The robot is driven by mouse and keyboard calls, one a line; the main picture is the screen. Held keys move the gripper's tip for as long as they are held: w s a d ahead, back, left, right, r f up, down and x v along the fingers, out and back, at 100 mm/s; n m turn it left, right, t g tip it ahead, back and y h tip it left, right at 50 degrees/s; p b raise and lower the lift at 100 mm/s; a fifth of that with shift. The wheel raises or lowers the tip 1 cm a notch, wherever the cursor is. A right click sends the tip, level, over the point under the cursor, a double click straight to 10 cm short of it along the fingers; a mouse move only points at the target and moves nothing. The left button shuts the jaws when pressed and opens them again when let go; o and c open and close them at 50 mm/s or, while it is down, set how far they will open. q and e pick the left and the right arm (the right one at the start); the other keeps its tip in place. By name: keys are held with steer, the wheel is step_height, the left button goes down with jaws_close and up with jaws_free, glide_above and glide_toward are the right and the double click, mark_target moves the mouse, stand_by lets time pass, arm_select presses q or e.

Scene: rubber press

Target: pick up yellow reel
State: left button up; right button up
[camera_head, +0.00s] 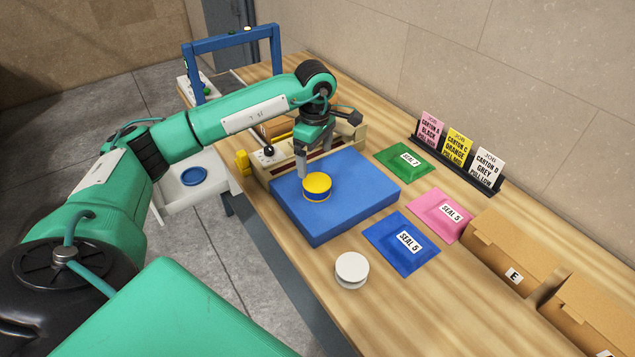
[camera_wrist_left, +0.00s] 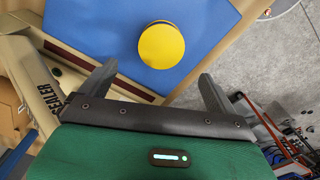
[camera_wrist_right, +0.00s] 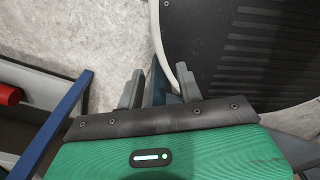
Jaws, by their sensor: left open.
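The yellow reel (camera_head: 317,186) stands upright on the blue block (camera_head: 345,212), with a dark blue band around its side. In the left wrist view the reel (camera_wrist_left: 161,46) shows as a yellow disc beyond the fingertips and between their lines. My left gripper (camera_head: 314,166) is open and empty, with its fingers over the block just behind the reel. It is not around the reel. My right gripper (camera_wrist_right: 160,88) shows only in its own wrist view, fingers apart and empty, away from the table.
A cream sealer (camera_head: 275,165) stands behind the block. A white reel (camera_head: 352,270) is in front. Green (camera_head: 403,162), pink (camera_head: 440,215) and blue (camera_head: 401,243) seal packets lie to the right. Cardboard cartons (camera_head: 507,247) and a card rack (camera_head: 457,160) line the wall side.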

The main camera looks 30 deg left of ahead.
mark_target(315, 181)
arm_select(q)
steer(key=shift+w+f, duration=0.15)
steer(key=shift+f, duration=0.95)
steer(key=shift+s+f+p, duration=0.2)
steer(key=shift+f+p, duration=0.55)
steer(key=shift+p, duration=0.2)
step_height(315, 181, down, 3)
steer(key=shift+d+f+p, duration=0.1)
steer(key=shift+f+p, duration=0.1)
steer(key=shift+p, duration=0.55)
steer(key=shift+f, duration=0.3)
steer(key=shift+c, duration=0.8)
steer(key=c, duration=1)
arm_select(e)
steer(key=w+r, duration=0.1)
steer(key=r, duration=0.1)
steer(key=w+r, duration=0.1)
steer(key=shift+w+r, duration=0.1)
steer(key=shift+r, duration=0.3)
arm_select(q)
steer(key=shift+r, duration=0.1)
